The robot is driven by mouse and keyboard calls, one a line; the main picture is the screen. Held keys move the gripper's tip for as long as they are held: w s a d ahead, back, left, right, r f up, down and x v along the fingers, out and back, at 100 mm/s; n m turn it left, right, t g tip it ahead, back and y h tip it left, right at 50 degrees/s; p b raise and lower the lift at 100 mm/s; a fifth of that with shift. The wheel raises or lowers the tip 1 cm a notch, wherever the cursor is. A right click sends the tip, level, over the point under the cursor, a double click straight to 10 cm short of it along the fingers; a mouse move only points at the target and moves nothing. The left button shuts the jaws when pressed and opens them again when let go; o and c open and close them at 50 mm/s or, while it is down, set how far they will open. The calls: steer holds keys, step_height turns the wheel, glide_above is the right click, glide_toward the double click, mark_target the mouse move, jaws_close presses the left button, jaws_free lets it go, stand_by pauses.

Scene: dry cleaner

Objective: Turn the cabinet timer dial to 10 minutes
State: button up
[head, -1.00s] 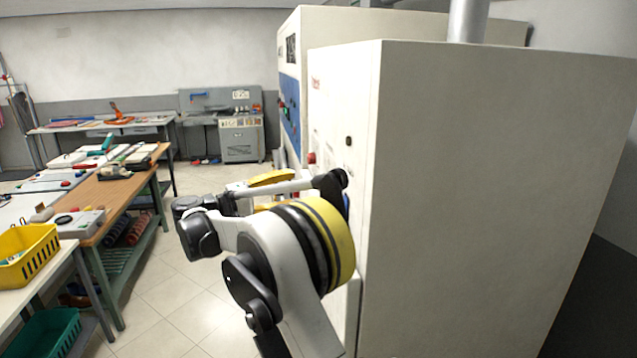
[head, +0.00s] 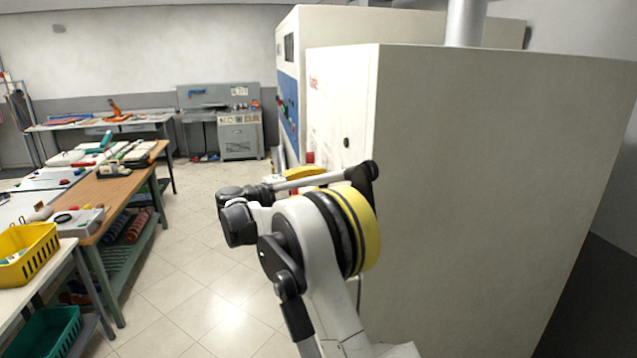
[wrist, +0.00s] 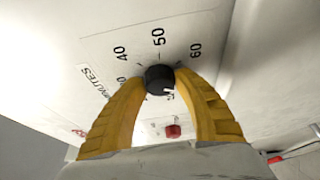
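The timer dial (wrist: 158,76) is a round black knob on the pale cabinet face, seen in the wrist view. Printed numbers 40, 50 and 60 curve above it, with the word MINUTES at the left. A small white mark on the knob is at its lower right; the lower numbers are mostly hidden. My gripper (wrist: 163,83) has its two yellow fingers spread on either side of the knob. The right finger looks slightly apart from it; I cannot tell whether the left touches. In the head view the cabinet (head: 480,200) hides the dial.
A red button (wrist: 173,130) lies below the dial, between the fingers. In the head view, a wooden workbench (head: 110,190) and a yellow basket (head: 28,252) stand at the left. Open tiled floor (head: 200,290) lies between bench and cabinet.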

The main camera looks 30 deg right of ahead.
steer(key=c, duration=0.6)
steer(key=shift+f+m+h+b, duration=0.3)
steer(key=shift+m+b, duration=0.5)
steer(key=shift+b, duration=0.4)
steer(key=m+h+b, duration=0.1)
steer(key=m+b, duration=0.1)
steer(key=shift+m, duration=0.3)
steer(key=m+g+h+b, duration=0.1)
steer(key=m, duration=0.2)
steer(key=m+g+b, duration=0.1)
steer(key=m+b, duration=0.1)
steer(key=m, duration=0.1)
steer(key=shift+w+r+h, duration=0.1)
steer(key=shift+r+h, duration=0.05)
steer(key=shift+h, duration=0.25)
steer(key=shift+m+b, duration=0.3)
steer(key=shift+m, duration=0.1)
steer(key=o, duration=1.2)
steer(key=shift+o, duration=0.2)
